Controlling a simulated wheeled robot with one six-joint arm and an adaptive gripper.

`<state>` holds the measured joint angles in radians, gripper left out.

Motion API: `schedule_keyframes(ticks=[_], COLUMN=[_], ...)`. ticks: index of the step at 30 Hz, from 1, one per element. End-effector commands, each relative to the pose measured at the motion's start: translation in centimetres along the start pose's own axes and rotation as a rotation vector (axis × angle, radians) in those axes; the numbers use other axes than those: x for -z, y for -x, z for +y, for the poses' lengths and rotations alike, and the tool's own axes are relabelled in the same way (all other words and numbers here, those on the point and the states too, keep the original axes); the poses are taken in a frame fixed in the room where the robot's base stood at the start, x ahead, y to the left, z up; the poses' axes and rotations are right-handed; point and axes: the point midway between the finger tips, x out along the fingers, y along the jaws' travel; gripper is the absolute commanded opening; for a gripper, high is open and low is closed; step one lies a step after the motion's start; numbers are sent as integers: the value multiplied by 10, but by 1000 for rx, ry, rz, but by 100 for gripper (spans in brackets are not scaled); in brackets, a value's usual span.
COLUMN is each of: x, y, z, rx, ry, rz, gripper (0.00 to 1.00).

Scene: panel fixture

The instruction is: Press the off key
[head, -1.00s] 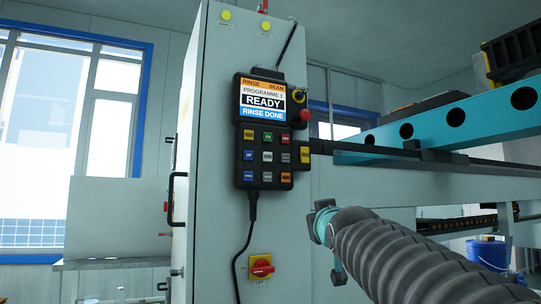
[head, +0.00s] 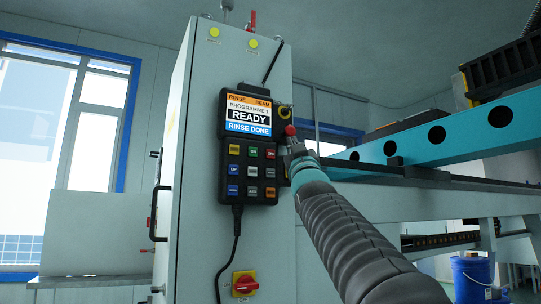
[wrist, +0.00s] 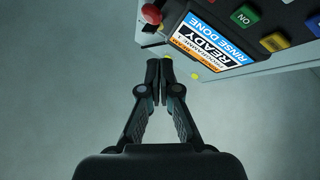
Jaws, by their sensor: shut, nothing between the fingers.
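The off key is the red key (head: 270,153) at the top right of the black pendant's keypad (head: 226,178), beside the green ON key (head: 252,151). My gripper (head: 292,145) is to the right of the off key in the head view, overlapping the pendant's right edge. In the wrist view my gripper (wrist: 161,66) is shut and empty, with its fingertips left of the keys. I cannot tell its distance from the panel.
A red push button (head: 290,130) sits right by my gripper. The pendant's screen (head: 248,113) reads READY. A red rotary switch (head: 245,284) is low on the grey cabinet (head: 205,250). A teal beam (head: 400,143) runs off to the right.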

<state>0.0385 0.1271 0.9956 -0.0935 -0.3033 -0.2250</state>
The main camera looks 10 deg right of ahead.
Motion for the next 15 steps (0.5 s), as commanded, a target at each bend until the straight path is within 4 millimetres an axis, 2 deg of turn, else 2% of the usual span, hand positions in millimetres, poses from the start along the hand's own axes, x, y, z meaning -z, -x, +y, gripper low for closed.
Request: schedule_keyframes(ticks=[5,15], x=[-4,-25], y=[-10,-40], z=[-6,-27], rx=[1,2], ry=[-3,-2], rz=[-1,-3], gripper=[0,0])
